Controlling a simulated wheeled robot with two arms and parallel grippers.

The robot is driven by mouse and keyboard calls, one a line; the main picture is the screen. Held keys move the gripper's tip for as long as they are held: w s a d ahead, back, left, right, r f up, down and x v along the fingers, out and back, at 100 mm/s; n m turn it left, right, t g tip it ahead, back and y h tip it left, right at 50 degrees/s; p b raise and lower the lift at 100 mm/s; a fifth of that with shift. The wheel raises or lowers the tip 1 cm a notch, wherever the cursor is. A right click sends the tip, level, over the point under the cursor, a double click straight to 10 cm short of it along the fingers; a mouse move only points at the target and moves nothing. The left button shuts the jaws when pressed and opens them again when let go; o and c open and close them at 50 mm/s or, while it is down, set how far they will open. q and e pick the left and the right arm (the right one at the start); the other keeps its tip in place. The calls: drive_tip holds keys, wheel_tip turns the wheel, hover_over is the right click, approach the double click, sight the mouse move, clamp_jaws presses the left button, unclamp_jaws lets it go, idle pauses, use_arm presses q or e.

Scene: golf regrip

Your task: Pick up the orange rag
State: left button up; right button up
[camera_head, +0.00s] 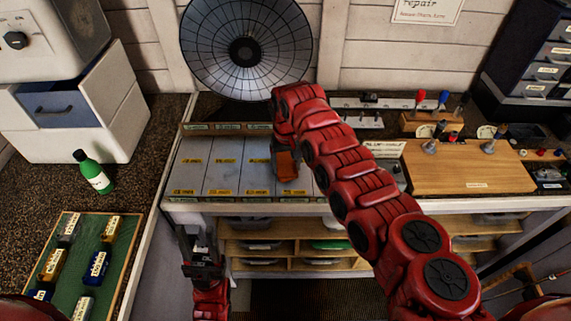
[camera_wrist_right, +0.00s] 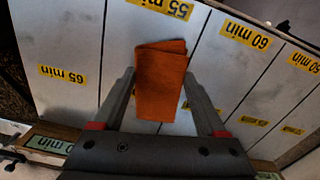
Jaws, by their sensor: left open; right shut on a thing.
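The orange rag (camera_head: 288,166) is at the tip of my right arm, over the grey labelled panel (camera_head: 225,160). In the right wrist view the folded rag (camera_wrist_right: 161,80) sits between the two fingers of my right gripper (camera_wrist_right: 163,95), which is shut on it. I cannot tell from the frames whether the rag still touches the panel. My left gripper (camera_head: 202,255) is open and empty, low in front of the bench edge.
A wooden block (camera_head: 470,170) with tools lies on the right. A dish-shaped reflector (camera_head: 215,50) stands behind. Shelves (camera_head: 300,247) sit under the bench.

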sight(286, 166)
wheel_tip(286, 166, up, 4)
drive_tip(key=shift+w+f+p, duration=0.1)
drive_tip(key=shift+p, duration=0.2)
drive_tip(key=s, duration=0.1)
drive_tip(key=s+p, duration=0.1)
drive_tip(key=shift+s+d+p, duration=0.3)
drive_tip(key=shift+s+d, duration=0.05)
drive_tip(key=shift+s, duration=0.05)
drive_tip(key=s+d+r+p, duration=0.1)
drive_tip(key=s+d+p, duration=0.2)
drive_tip(key=s+p, duration=0.6)
drive_tip(key=s, duration=0.4)
drive_tip(key=shift+d+p, duration=0.25)
drive_tip(key=shift+p, duration=0.15)
drive_tip(key=shift+w+a, duration=0.1)
